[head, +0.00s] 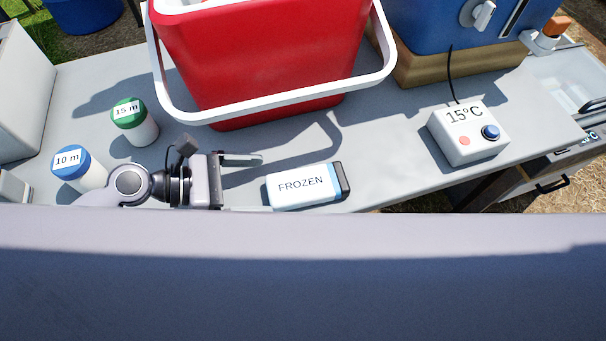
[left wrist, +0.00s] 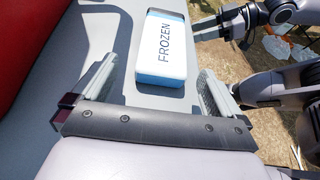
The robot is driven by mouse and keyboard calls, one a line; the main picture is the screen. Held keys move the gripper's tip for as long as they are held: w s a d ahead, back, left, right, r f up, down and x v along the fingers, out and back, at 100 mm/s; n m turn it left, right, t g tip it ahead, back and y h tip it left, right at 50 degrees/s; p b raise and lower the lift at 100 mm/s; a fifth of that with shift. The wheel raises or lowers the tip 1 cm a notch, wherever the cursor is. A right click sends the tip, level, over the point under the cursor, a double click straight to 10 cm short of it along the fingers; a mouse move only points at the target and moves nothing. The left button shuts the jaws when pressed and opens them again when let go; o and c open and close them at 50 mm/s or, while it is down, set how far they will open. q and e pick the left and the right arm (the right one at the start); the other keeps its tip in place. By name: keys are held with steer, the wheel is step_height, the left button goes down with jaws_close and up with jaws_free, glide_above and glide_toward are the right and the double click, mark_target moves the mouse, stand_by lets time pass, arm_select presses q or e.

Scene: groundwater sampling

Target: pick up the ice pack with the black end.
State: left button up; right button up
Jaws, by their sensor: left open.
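The ice pack (head: 301,187) lies flat on the grey table, white with the word FROZEN. Its black end (head: 344,178) points right in the head view, away from my left gripper. My left gripper (head: 252,184) is open and empty, just left of the pack's near end. In the left wrist view its fingers (left wrist: 157,66) stand apart on either side of that near end. One finger is partly hidden in the head view.
A red cooler (head: 265,55) with a white handle stands behind. Bottles marked 15 m (head: 135,122) and 10 m (head: 80,168) stand left. A white box reading 15°C (head: 467,132) stands right. The table's front edge is close to the pack. Another arm of mine shows in the left wrist view.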

mark_target(295, 185)
arm_select(q)
steer(key=shift+s+d+f, duration=0.2)
steer(key=shift+d+f, duration=0.2)
steer(key=shift+f, duration=0.05)
steer(key=x, duration=0.4)
steer(key=r+x, duration=0.1)
steer(key=x, duration=0.1)
steer(key=shift+w+d+f, duration=0.15)
steer(key=shift+d, duration=0.3)
arm_select(e)
steer(key=shift+s+d+f, duration=0.15)
steer(key=shift+d+f, duration=0.05)
steer(key=shift+f, duration=0.15)
arm_select(q)
steer(key=shift+c, duration=0.3)
steer(key=c, duration=1.1)
steer(key=shift+c, duration=0.2)
